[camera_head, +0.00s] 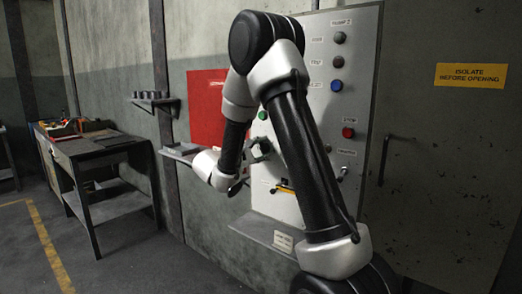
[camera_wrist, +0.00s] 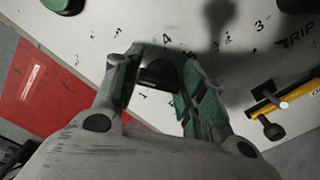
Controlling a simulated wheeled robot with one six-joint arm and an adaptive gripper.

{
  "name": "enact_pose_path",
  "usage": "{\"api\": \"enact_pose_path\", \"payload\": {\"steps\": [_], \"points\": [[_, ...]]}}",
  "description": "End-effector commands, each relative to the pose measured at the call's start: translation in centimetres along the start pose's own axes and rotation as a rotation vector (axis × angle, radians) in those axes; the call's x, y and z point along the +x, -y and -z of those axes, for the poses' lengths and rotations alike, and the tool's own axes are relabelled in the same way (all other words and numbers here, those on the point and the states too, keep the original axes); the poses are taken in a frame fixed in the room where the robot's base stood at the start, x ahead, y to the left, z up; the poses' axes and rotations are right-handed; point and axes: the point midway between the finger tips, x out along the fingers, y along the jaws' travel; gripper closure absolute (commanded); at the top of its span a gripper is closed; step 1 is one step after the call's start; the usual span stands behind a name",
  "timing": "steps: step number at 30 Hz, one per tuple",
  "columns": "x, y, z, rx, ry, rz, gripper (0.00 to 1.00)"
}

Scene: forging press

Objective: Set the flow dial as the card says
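My gripper (camera_wrist: 158,72) reaches to the pale control panel (camera_head: 330,110). In the wrist view its two green-padded fingers stand apart, one on each side of a dark knob (camera_wrist: 160,76). Small printed marks, some of them numerals such as 3 and 4, surround this knob, which looks like the flow dial. Its pointer and setting are hidden or too dark to read. I cannot tell whether the pads touch it.
A yellow lever (camera_wrist: 272,101) is right of my fingers, near the word TRIP. A green button (camera_wrist: 64,4) is at upper left. Blue (camera_head: 337,85) and red (camera_head: 348,132) buttons are on the panel's right. A workbench (camera_head: 95,150) stands left; the floor before it is clear.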

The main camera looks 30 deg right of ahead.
Motion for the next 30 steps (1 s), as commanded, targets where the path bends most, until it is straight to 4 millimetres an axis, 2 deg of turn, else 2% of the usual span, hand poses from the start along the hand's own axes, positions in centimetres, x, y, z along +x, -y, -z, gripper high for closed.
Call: {"api": "enact_pose_path", "payload": {"steps": [1,3,8,15,18,26,27,30], "points": [[-0.01,-0.01,0.00,0.000,0.000,0.000,0.74],[-0.01,0.00,0.00,0.000,0.000,0.000,0.83],[-0.02,0.00,0.01,-0.036,0.000,0.000,0.83],[-0.03,-0.05,0.10,-0.279,0.000,0.001,0.83],[-0.03,-0.05,0.12,-0.331,0.000,0.001,0.83],[-0.03,-0.04,0.13,-0.340,0.000,0.001,0.83],[-0.03,-0.04,0.13,-0.339,0.000,0.001,0.58],[-0.03,-0.05,0.13,-0.339,0.000,0.001,0.39]]}}
